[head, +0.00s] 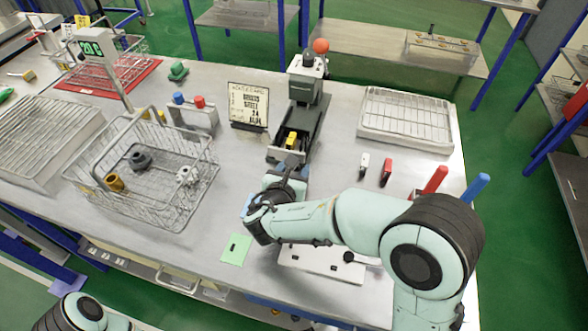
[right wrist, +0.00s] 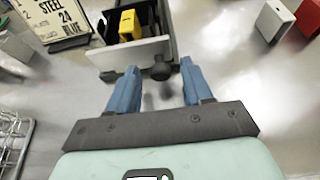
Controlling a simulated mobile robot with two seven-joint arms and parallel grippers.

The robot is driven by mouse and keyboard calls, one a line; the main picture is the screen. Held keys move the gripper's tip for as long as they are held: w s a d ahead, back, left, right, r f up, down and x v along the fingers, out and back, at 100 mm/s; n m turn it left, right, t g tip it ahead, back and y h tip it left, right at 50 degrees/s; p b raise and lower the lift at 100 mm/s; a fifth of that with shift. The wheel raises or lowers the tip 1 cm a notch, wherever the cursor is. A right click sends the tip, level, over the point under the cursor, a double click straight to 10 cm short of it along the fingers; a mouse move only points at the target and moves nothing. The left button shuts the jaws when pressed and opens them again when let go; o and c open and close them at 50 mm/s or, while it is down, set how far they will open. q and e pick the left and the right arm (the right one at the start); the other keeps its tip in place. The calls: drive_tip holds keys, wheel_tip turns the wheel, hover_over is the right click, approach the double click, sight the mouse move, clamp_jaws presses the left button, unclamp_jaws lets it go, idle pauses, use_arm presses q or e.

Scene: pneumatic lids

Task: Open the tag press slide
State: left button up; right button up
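The tag press (head: 308,88) stands at the back middle of the bench, with a dark upright head and an orange-red ball on top. Its slide (head: 283,154) sticks out toward me, and a yellow block (head: 291,139) shows inside its dark trough. In the right wrist view the slide's pale front plate (right wrist: 130,54) carries a dark round knob (right wrist: 161,72). My right gripper (head: 287,172) is at the slide's front. In the right wrist view its blue fingers (right wrist: 160,68) are apart on either side of the knob; contact cannot be told. My left gripper is out of view.
A sign (head: 248,105) stands left of the press. A wire basket (head: 140,170) with several parts is further left. A wire rack (head: 405,120), white block (head: 364,160) and red block (head: 386,171) are to the right. A green card (head: 236,249) lies near the front edge.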

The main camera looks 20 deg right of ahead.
drive_tip(key=v, duration=1.3)
drive_tip(key=shift+s+a+p, duration=0.15)
drive_tip(key=shift+a+p, duration=0.05)
drive_tip(key=shift+p, duration=0.15)
